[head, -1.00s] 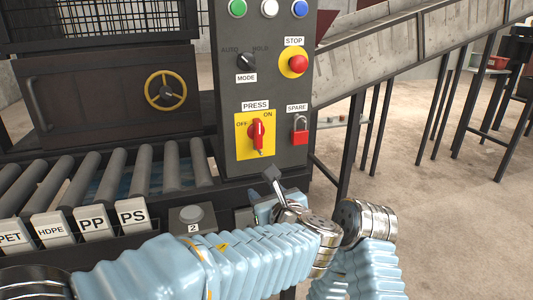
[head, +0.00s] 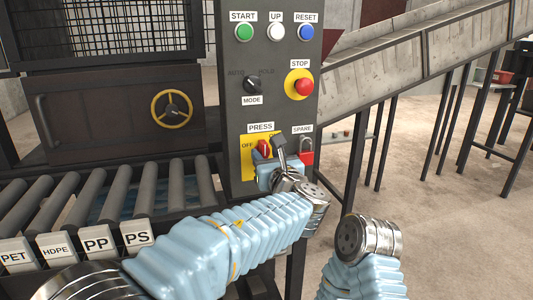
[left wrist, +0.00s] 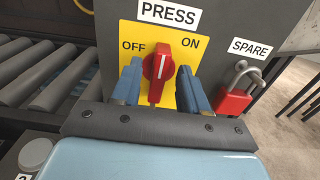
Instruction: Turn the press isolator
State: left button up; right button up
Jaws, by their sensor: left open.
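The press isolator is a red rotary handle (left wrist: 157,79) on a yellow plate (left wrist: 188,54) marked OFF at left and ON at right. In the left wrist view the handle stands close to upright, its white mark at the top leaning slightly right. My left gripper (left wrist: 160,88) is open, with one blue finger on each side of the handle; contact cannot be told. In the head view my left gripper (head: 268,170) covers the lower part of the plate, and the handle's top (head: 264,147) shows above it. My right gripper is not in view.
A red padlock (left wrist: 236,90) labelled SPARE hangs just right of the isolator. Above are the MODE knob (head: 252,85) and the red STOP button (head: 304,86). Rollers (head: 105,190) and labelled blocks (head: 97,238) lie left.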

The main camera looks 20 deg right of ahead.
pick_arm(q)
jog(key=shift+w, duration=0.3)
grip_shut()
